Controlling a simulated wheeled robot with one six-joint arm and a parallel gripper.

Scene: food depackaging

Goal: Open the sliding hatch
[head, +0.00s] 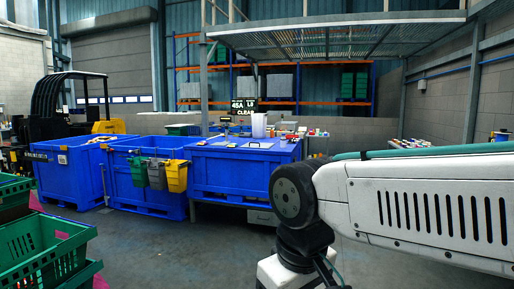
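I cannot pick out the sliding hatch for certain in the head view. A blue worktop (233,146) lies over the right-hand blue container, with small pale items on it. They are too small to tell whether one is the hatch or its handle. My white arm fills the right foreground and hides part of that container's right side. My gripper is not in view.
Large blue bins (70,172) stand in a row. Grey, green and yellow caddies (177,175) hang on the middle bin (117,185). Green crates (42,245) are stacked at the near left. A forklift (75,105) stands behind. The grey floor (165,250) ahead is clear.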

